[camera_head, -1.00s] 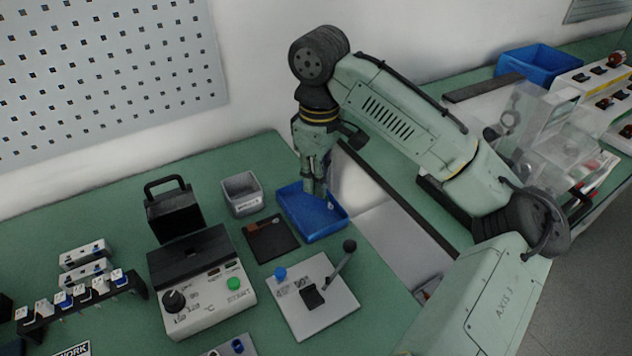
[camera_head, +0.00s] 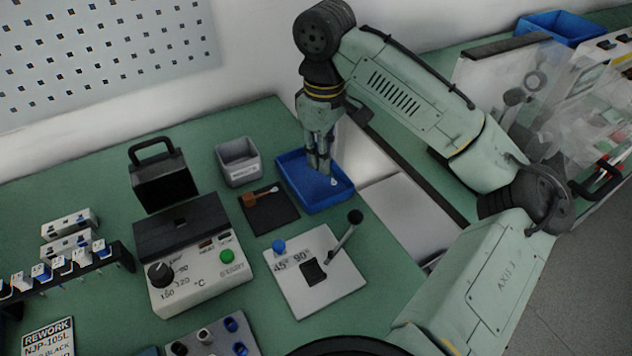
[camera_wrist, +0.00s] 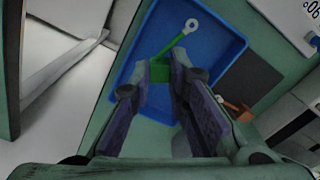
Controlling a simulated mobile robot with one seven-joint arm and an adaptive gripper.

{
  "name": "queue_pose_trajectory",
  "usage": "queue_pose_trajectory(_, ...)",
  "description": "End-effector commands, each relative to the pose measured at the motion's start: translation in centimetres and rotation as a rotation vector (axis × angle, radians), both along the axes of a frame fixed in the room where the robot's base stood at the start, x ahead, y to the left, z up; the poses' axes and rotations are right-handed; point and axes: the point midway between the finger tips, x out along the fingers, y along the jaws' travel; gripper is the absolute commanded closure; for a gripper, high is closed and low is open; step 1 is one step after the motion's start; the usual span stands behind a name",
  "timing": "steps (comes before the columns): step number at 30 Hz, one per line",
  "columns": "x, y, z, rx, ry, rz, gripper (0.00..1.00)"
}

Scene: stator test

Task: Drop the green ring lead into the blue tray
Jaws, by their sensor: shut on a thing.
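The green ring lead (camera_wrist: 172,46) is held between the fingertips of my gripper (camera_wrist: 158,75) in the wrist view, with its metal ring end pointing away from the fingers. My gripper (camera_head: 320,168) is shut on it and points down over the blue tray (camera_head: 336,200) in the head view. The ring end shows as a small pale spot (camera_head: 333,182) beside the fingertips. In the wrist view the blue tray (camera_wrist: 213,72) lies below and around the lead. I cannot tell whether the lead touches the tray floor.
A grey bin (camera_head: 240,170) stands behind the mat. A white plate with a lever (camera_head: 300,285) and a heater box (camera_head: 195,285) stand nearer.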

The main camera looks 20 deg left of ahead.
Motion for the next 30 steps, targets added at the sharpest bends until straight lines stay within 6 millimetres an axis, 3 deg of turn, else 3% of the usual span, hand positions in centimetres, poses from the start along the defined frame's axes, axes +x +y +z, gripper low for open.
queue_pose_trajectory(8, -0.01, -0.02, -0.26, 0.0, 0.0, 0.0, 1.0)
queue_pose_trajectory(9, -0.01, -0.02, -0.26, 0.0, 0.0, 0.0, 0.84)
queue_pose_trajectory(19, -0.01, -0.02, -0.27, 0.0, 0.0, 0.0, 0.62)
queue_pose_trajectory(30, 0.02, -0.01, 0.11, 0.0, 0.0, 0.0, 0.61)
